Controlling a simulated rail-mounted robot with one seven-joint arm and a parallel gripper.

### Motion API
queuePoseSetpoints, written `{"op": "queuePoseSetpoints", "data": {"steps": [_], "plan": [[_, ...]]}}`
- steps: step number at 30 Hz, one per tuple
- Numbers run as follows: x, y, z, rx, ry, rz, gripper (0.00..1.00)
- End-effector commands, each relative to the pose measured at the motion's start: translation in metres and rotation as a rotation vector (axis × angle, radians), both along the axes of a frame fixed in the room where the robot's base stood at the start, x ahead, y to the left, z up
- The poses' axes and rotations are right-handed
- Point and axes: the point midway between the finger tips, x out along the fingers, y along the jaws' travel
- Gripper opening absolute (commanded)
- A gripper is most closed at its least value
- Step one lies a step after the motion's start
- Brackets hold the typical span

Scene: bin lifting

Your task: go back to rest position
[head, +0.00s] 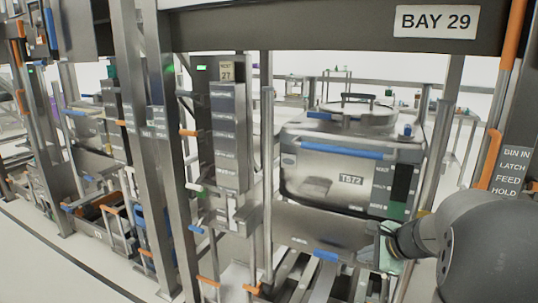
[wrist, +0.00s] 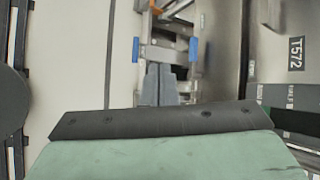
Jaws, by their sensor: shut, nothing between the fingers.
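My gripper (wrist: 160,86) shows in the wrist view as two grey fingers close together beyond a dark bar and a green cover. It is shut and holds nothing. In the head view my dark arm comes in from the lower right, and the fingers cannot be made out there. A steel bin (head: 330,180) with blue handles and a lid stands in the bay under the BAY 29 sign. My wrist is at the bin's lower right in that view. The bin's side with a T572 label (wrist: 295,54) shows at the right of the wrist view, apart from the fingers.
A steel upright with an orange handle (head: 489,158) stands close to my arm at the right. A grey control post (head: 229,135) stands left of the bin. Rollers or slats (head: 302,280) lie below it. Pale open floor (head: 60,255) shows at the lower left.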

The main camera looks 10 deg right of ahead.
Motion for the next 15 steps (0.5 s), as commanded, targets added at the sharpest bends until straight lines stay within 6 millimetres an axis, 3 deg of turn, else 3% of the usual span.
{"op": "queuePoseSetpoints", "data": {"steps": [1,3,7,10,15], "plan": [[-0.007,0.044,0.007,-0.070,0.031,0.161,0.00],[-0.025,0.095,0.006,-0.176,0.074,0.388,0.00],[-0.081,0.177,0.005,-0.398,0.140,0.869,0.00],[-0.131,0.215,0.001,-0.565,0.174,1.229,0.00],[-0.189,0.234,-0.003,-0.776,0.201,1.663,0.00]]}}
